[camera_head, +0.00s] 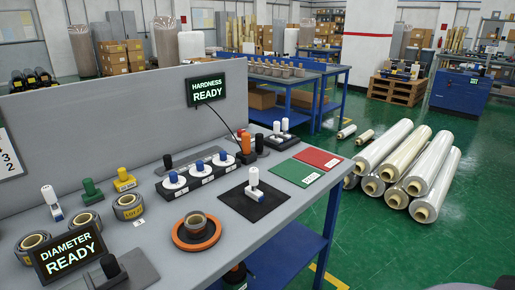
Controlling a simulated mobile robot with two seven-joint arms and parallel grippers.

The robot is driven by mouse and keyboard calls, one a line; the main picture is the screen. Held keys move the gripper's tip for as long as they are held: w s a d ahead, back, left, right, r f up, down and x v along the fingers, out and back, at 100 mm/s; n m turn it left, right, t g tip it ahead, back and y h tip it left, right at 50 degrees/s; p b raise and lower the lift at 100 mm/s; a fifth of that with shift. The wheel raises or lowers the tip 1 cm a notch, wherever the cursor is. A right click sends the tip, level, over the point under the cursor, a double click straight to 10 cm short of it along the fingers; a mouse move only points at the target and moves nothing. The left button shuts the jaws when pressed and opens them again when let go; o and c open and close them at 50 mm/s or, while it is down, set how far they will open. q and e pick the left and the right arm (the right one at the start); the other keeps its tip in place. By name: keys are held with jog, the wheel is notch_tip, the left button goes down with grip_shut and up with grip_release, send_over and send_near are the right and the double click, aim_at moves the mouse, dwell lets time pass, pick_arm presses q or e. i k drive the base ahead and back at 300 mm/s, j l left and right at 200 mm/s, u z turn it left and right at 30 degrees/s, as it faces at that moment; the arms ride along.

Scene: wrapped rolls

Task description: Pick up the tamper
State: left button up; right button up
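Several upright handled tools stand on the grey bench (290,210), and I cannot tell for sure which is the tamper. A white-handled tool (253,181) stands upright on a black square mat (270,208). A black-knobbed tool (112,268) stands at the front left beside the diameter display. An orange-handled tool (245,146) stands near the hardness display. Green (91,191), yellow (124,180) and white-and-blue (51,202) handled pieces stand at the left. Neither of my grippers is in view.
Wrapped rings (128,206) lie at the left. An orange round dish (196,241) holds a small roll. A black rack (197,180) carries white discs with blue knobs. Green (298,172) and red (318,158) cards lie at the right edge. Large rolls (420,170) lie on the floor.

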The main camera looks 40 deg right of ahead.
aim_at(262, 151)
jog(key=l+u, duration=0.15)
jog(key=u, duration=0.2)
jog(key=l+u, duration=0.15)
jog(key=u, duration=0.2)
jog(key=k+l+u, duration=0.2)
jog(key=l, duration=0.15)
jog(key=k+l+u, duration=0.15)
jog(key=l, duration=0.2)
jog(key=k+l+u, duration=0.1)
jog(key=l, duration=0.25)
jog(key=k+l, duration=0.3)
jog(key=l+u, duration=0.05)
